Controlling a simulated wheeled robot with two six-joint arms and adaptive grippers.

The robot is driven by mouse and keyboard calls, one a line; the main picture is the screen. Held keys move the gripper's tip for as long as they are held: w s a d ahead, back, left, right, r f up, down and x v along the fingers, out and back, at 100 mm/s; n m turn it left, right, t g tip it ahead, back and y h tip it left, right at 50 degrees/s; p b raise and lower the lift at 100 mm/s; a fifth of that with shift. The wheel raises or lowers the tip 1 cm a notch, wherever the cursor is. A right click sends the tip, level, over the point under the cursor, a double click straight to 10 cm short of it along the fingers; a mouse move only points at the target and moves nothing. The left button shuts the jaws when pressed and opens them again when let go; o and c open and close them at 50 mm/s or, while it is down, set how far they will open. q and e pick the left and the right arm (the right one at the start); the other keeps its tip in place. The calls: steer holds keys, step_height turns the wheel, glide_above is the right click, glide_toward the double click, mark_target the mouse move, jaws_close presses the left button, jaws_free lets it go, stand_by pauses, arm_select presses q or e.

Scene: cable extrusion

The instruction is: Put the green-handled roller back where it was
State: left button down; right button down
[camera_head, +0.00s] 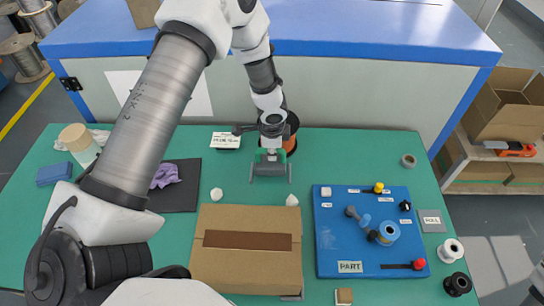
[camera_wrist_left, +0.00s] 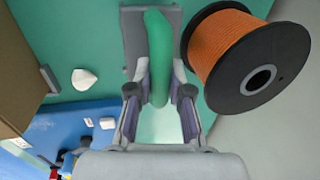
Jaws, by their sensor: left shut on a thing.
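The green-handled roller (camera_head: 270,171) is at the back middle of the green table in the head view, with its grey roller part toward the front. Its green handle (camera_wrist_left: 157,50) stands out between the fingers in the left wrist view. My left gripper (camera_head: 271,150) reaches down over it from behind. In the left wrist view the left gripper (camera_wrist_left: 160,100) is shut on the handle. I cannot tell whether the roller touches the table. My right gripper is not in view.
An orange cable spool (camera_head: 291,130) with black flanges stands close beside my left gripper. White lumps (camera_head: 216,194) lie nearby. A cardboard box (camera_head: 247,270) and a blue board (camera_head: 340,250) with parts lie toward the front. A black mat (camera_head: 183,197) lies left.

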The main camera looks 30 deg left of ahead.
mark_target(272, 162)
arm_select(q)
steer(key=shift+f, duration=0.95)
steer(key=shift+s+d+f, duration=0.1)
steer(key=shift+s+f, duration=0.05)
steer(key=shift+s+d, duration=0.1)
steer(key=shift+f+b, duration=0.25)
steer(key=shift+b, duration=0.15)
steer(key=shift+s+f+b, duration=0.15)
steer(key=shift+f+b, duration=0.25)
steer(key=shift+b, duration=0.1)
steer(key=c, duration=1.1)
jaws_free()
